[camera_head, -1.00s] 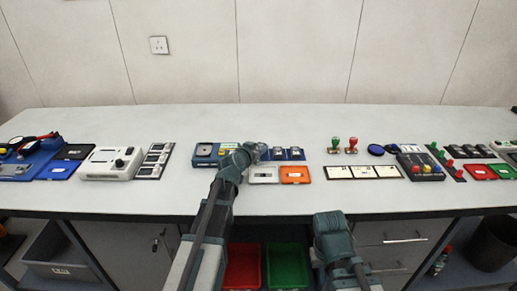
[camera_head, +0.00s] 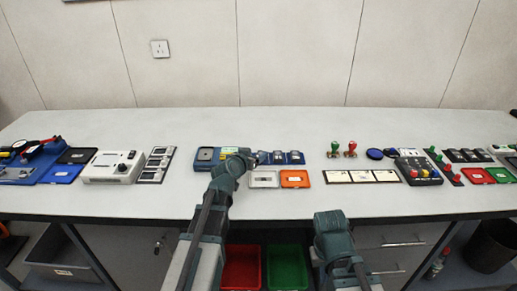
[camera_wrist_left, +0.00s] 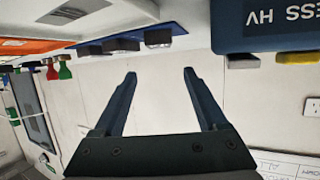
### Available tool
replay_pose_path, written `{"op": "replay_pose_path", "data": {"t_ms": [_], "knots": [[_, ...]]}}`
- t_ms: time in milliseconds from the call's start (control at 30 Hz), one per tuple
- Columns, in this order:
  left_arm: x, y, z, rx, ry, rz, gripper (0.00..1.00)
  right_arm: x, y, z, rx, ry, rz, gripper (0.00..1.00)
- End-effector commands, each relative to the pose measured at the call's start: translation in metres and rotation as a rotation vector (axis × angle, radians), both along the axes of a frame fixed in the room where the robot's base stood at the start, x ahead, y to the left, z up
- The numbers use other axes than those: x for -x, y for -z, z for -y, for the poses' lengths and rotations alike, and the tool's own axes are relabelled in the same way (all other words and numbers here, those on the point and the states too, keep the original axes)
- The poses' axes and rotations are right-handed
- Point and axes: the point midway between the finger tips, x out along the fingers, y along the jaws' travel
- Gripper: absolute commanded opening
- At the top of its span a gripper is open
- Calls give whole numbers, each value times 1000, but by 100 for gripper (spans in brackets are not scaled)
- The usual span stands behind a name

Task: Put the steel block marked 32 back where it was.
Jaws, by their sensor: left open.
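I cannot read any number, so I cannot tell which is 32. My left gripper (camera_wrist_left: 160,73) is open, with nothing between its fingers. In the head view its arm reaches over the front right of the blue hardness tester (camera_head: 205,154), near the left end of the block row. My right gripper (camera_head: 332,222) hangs before the bench; its fingers do not show clearly.
A white tray (camera_head: 252,184) and an orange tray (camera_head: 295,185) lie in front of the blocks. The white tray bears a small grey rectangle (camera_wrist_left: 73,10). Two stamps (camera_head: 343,148) stand to the right. The bench behind the row is clear.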

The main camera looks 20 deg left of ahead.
Motion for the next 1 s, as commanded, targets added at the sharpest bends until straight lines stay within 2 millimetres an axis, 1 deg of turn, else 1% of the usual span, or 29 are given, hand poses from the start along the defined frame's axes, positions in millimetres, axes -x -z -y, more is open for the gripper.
{"op": "replay_pose_path", "data": {"t_ms": [33,100,300,400,600,1000], "knots": [[16,-9,-1,1,-1,0,75,0,-9,0,0,0,0,0],[30,-14,-3,0,-2,1,75,0,-14,0,0,0,0,0],[58,-24,-6,1,-1,1,75,0,-24,0,0,0,0,0],[67,-27,-8,-2,-2,1,75,0,-26,0,0,0,0,0],[73,-28,-9,0,-2,2,75,0,-28,0,0,0,0,0],[72,-28,-9,-1,-1,1,75,0,-28,0,0,0,0,0]]}}
